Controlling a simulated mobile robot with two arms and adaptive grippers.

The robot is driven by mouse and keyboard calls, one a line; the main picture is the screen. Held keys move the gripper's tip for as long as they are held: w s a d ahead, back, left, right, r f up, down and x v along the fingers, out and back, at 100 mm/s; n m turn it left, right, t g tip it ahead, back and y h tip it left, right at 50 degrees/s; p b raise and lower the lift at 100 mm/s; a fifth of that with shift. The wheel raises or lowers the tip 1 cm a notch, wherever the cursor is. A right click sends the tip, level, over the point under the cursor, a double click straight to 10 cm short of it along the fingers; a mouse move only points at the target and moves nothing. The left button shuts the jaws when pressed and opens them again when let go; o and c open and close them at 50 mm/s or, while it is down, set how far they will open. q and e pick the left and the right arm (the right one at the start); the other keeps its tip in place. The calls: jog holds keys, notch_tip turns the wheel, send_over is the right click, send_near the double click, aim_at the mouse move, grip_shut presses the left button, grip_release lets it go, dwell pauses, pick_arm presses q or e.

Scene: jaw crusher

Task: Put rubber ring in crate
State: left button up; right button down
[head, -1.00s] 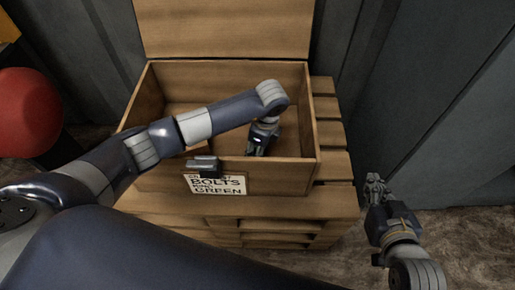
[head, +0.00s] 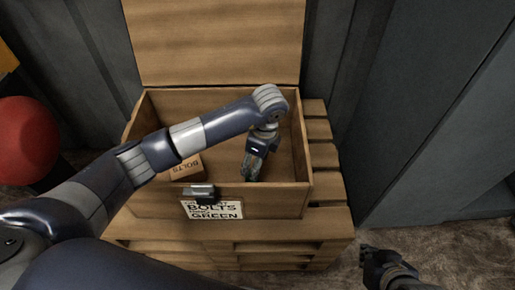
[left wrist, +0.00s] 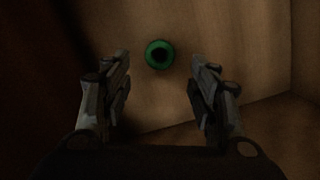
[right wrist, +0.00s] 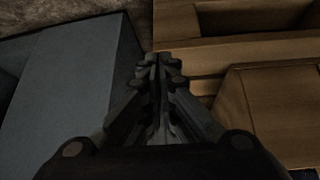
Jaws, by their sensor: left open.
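A green rubber ring (left wrist: 148,55) lies on the bare wooden floor of the open crate (head: 270,204), seen in the left wrist view. My left gripper (head: 250,172) reaches down inside the crate. In the left wrist view its fingers (left wrist: 160,82) are spread wide and empty, and the ring shows beyond the tips, between them and apart from both. In the head view the ring cannot be made out. My right gripper (head: 365,258) is outside the crate, to its right; its fingers (right wrist: 160,62) are together with nothing visible between them.
The crate lid (head: 215,45) is up. A sign (head: 212,210) and a latch (head: 200,191) are on the front wall. Pallets (head: 230,240) are underneath. A red ball-shaped thing (head: 25,140) is at the left.

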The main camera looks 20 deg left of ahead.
pick_arm(q)
jog(key=r, duration=0.3)
jog(key=r+p, duration=0.1)
jog(key=r, duration=0.1)
jog(key=shift+d, duration=0.4)
pick_arm(e)
jog(key=s+d+f+g, duration=0.1)
jog(key=s+g, duration=0.2)
jog(key=s, duration=0.3)
jog(key=shift+d+f+h, duration=0.3)
jog(key=shift+d+h, duration=0.1)
